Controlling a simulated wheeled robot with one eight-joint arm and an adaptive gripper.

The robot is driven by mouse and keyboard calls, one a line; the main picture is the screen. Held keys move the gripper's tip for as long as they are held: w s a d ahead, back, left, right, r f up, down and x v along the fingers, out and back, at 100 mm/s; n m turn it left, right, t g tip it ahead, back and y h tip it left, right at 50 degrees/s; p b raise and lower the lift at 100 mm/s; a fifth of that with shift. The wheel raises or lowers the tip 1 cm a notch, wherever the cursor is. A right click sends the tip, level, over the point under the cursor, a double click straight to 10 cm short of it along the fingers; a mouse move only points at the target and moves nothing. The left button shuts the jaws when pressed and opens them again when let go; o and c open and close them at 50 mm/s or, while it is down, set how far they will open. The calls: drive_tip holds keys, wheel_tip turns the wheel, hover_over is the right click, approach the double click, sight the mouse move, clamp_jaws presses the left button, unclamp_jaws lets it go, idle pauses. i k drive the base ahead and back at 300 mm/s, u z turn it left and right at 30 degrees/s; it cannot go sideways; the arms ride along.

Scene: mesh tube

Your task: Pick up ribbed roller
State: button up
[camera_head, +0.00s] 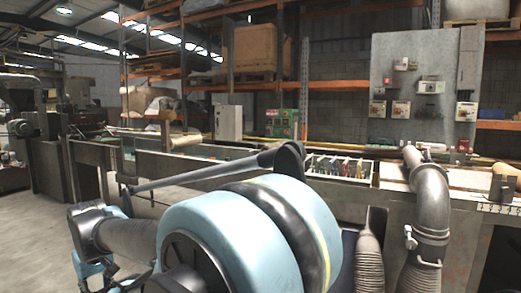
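I cannot single out the ribbed roller with certainty. A grey-tan, ribbed, tapering piece (369,265) stands upright at the lower middle right, just left of a bent grey hose; its lower end is cut off by the frame. My arm's large pale blue and black joints fill the lower middle, with dark links reaching left. They hide part of the worktop and floor behind them. I cannot make out my gripper's fingers, so I cannot tell where it is relative to the ribbed piece.
The bent grey hose (432,200) rises close beside the ribbed piece. A tray of coloured items (338,168) sits on the long workbench behind. A grey panel (425,90) stands at the back right. Open concrete floor (35,235) lies at the left.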

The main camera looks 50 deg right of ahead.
sight(269, 147)
drive_tip(key=z, duration=0.05)
drive_tip(key=i, duration=2.75)
drive_tip(key=z, duration=4.25)
drive_tip(key=i, duration=0.6)
drive_tip(key=z, duration=0.05)
